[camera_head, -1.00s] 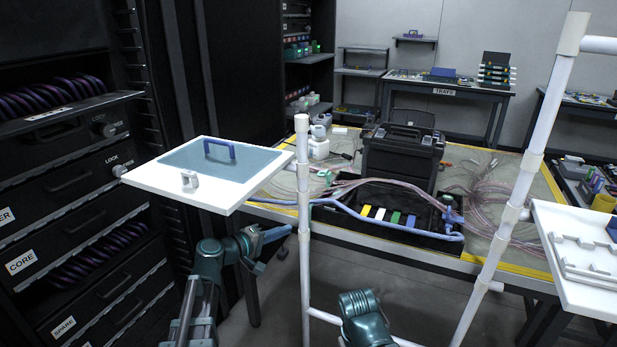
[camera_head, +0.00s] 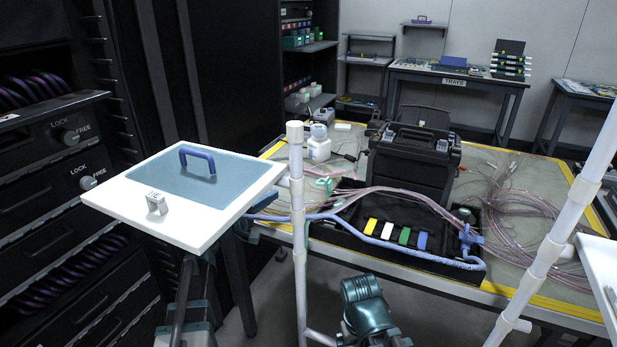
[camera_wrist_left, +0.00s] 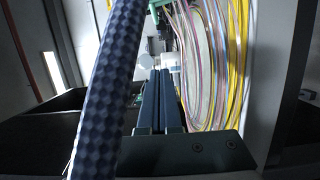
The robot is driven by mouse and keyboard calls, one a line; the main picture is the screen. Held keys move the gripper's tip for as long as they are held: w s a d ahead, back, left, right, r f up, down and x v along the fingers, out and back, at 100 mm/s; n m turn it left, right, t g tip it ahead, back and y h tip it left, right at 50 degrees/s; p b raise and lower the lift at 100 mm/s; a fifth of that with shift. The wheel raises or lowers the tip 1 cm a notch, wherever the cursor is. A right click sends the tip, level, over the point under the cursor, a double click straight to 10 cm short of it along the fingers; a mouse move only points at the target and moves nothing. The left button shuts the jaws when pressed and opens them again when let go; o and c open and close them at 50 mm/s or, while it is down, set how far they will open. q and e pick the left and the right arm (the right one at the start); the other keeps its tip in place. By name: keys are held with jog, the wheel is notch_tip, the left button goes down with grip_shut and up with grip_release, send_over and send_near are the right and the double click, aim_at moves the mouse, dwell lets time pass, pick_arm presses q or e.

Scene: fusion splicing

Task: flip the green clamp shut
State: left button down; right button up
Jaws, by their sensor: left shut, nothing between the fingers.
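A small green clamp (camera_head: 325,185) sits at the near left of the work table, beside the pale tubes, in the head view. Whether its lid is up or down is too small to tell. A green part (camera_wrist_left: 158,8) shows at the top edge of the left wrist view, beyond my fingers. My left gripper (camera_wrist_left: 160,76) is shut and empty, its two blue fingers side by side. In the head view my left gripper (camera_head: 262,210) is mostly hidden behind the white board, short of the clamp. My right gripper is not in view; only a teal arm link shows.
A white board (camera_head: 112,192) with a blue handle covers the left front. A white post (camera_head: 298,240) stands before the table. A blue hose (camera_head: 350,222) runs along the black tray (camera_head: 340,238). A dark braided tube (camera_wrist_left: 108,80) crosses the left wrist view close up.

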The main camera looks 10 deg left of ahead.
pick_arm(q)
jog(key=shift+w, duration=0.4)
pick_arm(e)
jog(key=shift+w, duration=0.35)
pick_arm(q)
jog(key=shift+w+d, duration=0.15)
jog(key=shift+w, duration=0.15)
jog(key=x, duration=0.9)
jog(key=shift+w+d, duration=0.1)
jog(key=shift+w, duration=0.1)
jog(key=shift+s+d, duration=0.25)
jog(key=shift+d, duration=0.35)
jog(key=shift+s+d, duration=0.25)
jog(key=shift+d, duration=0.35)
jog(key=shift+s+d, duration=0.2)
jog(key=shift+d, duration=0.6)
jog(key=shift+r, duration=0.1)
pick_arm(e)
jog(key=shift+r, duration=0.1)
pick_arm(q)
jog(key=shift+d+r+m+p, duration=0.1)
jog(key=shift+r+m+p, duration=0.05)
jog(key=shift+m+p, duration=0.25)
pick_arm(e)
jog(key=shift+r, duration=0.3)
